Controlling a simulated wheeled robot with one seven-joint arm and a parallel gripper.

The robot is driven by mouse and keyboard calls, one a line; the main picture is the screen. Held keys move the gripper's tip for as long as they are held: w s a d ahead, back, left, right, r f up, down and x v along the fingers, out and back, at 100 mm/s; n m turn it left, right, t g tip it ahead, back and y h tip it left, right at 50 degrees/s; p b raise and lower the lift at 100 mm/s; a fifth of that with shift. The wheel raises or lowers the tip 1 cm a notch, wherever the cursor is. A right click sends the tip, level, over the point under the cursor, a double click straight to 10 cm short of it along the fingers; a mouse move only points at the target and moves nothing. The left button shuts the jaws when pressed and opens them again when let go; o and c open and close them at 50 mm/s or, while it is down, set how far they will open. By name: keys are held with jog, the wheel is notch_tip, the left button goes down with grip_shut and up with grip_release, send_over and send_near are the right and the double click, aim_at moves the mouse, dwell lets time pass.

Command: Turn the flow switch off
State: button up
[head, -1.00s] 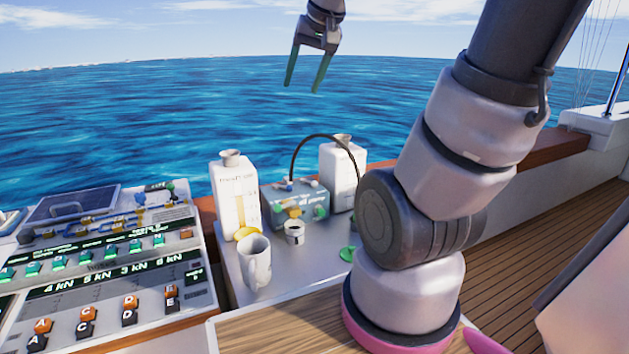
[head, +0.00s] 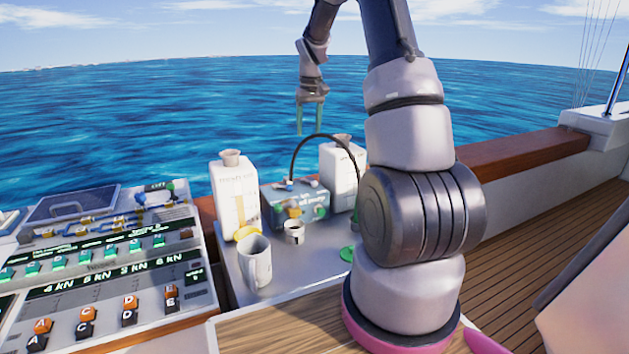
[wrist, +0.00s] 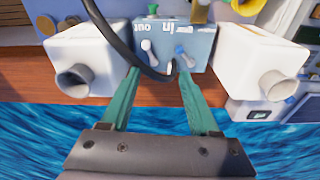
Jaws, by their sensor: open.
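A blue-grey pump box (head: 282,198) stands on the grey tray between two white jugs. Its front has small coloured knobs (head: 319,212), too small to read. I cannot tell which control is the flow switch. In the wrist view the box top (wrist: 205,42) reads "in" and "out", upside down, with a white lever (wrist: 149,48) and a blue lever (wrist: 181,50). A black hose (wrist: 120,48) arches from the box. My gripper (head: 309,128) hangs fingers down above and behind the box, open and empty. In the wrist view its green fingers (wrist: 158,74) appear below the levers, apart from them.
White jugs (head: 229,180) and (head: 337,178) flank the box. A white mug (head: 254,265), a small cup (head: 294,233) and a green disc (head: 346,253) lie in front on the tray (head: 305,270). A button panel (head: 115,265) is at left. Open water lies behind.

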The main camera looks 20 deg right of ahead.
jog(key=g, duration=0.1)
send_over(309, 182)
jog(key=s+d, duration=0.1)
jog(key=s, duration=0.1)
notch_tip(309, 182, down, 10)
jog(key=shift+n, duration=0.4)
jog(key=f, duration=1)
jog(key=shift+w+d+f, duration=0.15)
jog(key=shift+d+f, duration=0.1)
jog(key=shift+f, duration=0.1)
